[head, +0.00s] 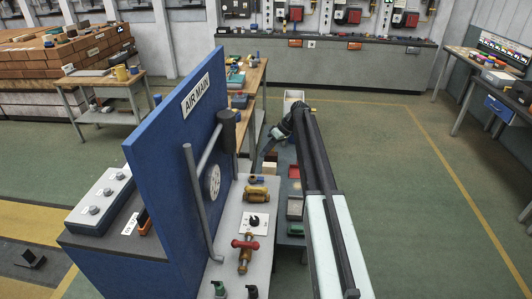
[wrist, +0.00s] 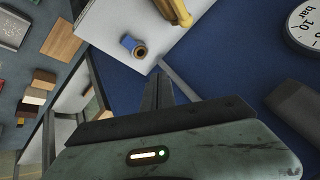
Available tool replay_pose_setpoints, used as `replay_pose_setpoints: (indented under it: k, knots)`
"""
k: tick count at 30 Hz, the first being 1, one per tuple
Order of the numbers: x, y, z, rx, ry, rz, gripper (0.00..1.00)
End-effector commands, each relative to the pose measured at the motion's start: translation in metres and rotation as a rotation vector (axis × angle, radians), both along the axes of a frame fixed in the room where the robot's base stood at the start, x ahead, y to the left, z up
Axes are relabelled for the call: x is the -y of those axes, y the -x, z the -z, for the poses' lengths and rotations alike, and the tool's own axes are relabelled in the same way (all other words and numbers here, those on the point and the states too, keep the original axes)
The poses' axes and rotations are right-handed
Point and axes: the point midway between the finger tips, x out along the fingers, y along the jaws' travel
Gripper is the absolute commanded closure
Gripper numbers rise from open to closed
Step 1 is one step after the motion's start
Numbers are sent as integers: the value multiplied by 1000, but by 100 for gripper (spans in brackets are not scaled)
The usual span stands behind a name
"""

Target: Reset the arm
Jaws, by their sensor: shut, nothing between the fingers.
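My arm (head: 322,190) reaches forward from the bottom of the head view, to the right of the blue AIR MAIN panel. At its far end my gripper (head: 266,150) hangs bent down and to the left, small and dark. In the wrist view my gripper's fingers (wrist: 157,92) are together with nothing between them. They point toward a grey board (head: 228,275) beside the blue panel, and a blue and brass fitting (wrist: 133,46) lies on this board, apart from the fingers.
The blue panel (head: 170,140) stands close left of my arm, with a dark pipe and gauge (head: 212,182). A brass valve (head: 258,194) and red-handled valve (head: 245,253) are on the board. Green floor (head: 400,200) at right is clear.

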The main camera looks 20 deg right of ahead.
Motion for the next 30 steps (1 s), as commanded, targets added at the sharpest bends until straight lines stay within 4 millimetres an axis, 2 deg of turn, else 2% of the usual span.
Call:
replay_pose_setpoints:
  k: [5, 8, 11, 13, 17, 20, 21, 25, 27, 30]
  knots:
    - [-15, -1, 1, 1, 0, -17, 100]
    - [-39, -3, 6, 0, 0, -44, 100]
    - [-77, 21, 13, -2, 7, -85, 100]
    - [-98, 50, 21, -6, 36, -109, 100]
    - [-125, 104, 36, -34, 107, -116, 100]
    - [-138, 154, 49, -74, 182, -84, 100]
    - [-141, 177, 54, -92, 217, -61, 100]
    - [-142, 255, 70, -155, 349, 60, 100]
    - [-134, 293, 76, -186, 421, 150, 100]
    - [-117, 336, 81, -220, 509, 295, 100]
